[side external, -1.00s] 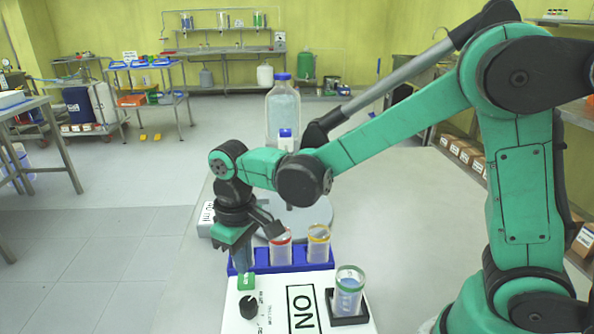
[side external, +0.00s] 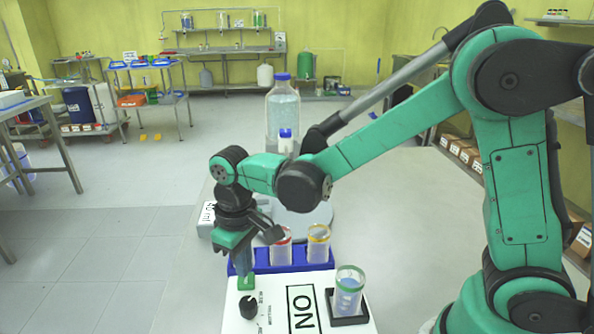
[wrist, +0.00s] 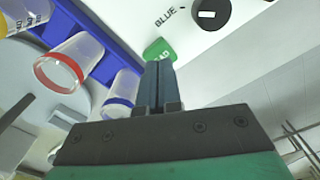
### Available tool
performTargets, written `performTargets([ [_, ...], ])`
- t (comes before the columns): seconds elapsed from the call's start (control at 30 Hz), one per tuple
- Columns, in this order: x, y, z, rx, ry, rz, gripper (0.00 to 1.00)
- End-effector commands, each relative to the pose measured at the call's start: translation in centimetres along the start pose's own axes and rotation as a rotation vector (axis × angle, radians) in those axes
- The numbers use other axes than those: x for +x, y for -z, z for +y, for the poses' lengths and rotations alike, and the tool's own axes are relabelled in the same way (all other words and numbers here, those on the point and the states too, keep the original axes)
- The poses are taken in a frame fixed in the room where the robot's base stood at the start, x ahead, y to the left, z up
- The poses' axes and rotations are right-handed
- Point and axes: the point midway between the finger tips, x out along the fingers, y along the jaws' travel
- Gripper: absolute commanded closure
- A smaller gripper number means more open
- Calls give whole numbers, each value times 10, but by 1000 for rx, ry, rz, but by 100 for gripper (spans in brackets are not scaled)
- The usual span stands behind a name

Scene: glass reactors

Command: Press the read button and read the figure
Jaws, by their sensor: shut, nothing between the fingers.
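The green button (side external: 246,284) is on the top of a white box (side external: 270,318). It also shows in the wrist view (wrist: 158,48) with partly hidden white letters ending in "AD". My gripper (side external: 244,274) is shut and empty, pointing down with its fingertips at the button. In the wrist view the closed fingers (wrist: 158,66) overlap the button's lower edge; I cannot tell whether they touch it. A framed panel (side external: 303,310) on the box shows large dark letters that look like "NO" in this view. A black knob (side external: 248,307) is in front of the button; "BLUE" is printed near it in the wrist view.
A blue rack (side external: 262,268) behind the box holds a red-banded cup (side external: 281,250) and a yellow-banded cup (side external: 318,246). A blue-banded cup (wrist: 122,92) stands close to my fingers. A green-banded cup (side external: 349,292) sits in a black holder. A large bottle (side external: 283,105) stands behind.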

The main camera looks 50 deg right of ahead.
Motion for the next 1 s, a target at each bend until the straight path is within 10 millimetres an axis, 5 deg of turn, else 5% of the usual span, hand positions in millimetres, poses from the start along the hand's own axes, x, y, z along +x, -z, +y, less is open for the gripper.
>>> performTargets([
  [0.6, 18, 0, 0, 0, 0, 0, 100],
  [1.0, -10, 0, 0, 0, 0, 0, 100],
])
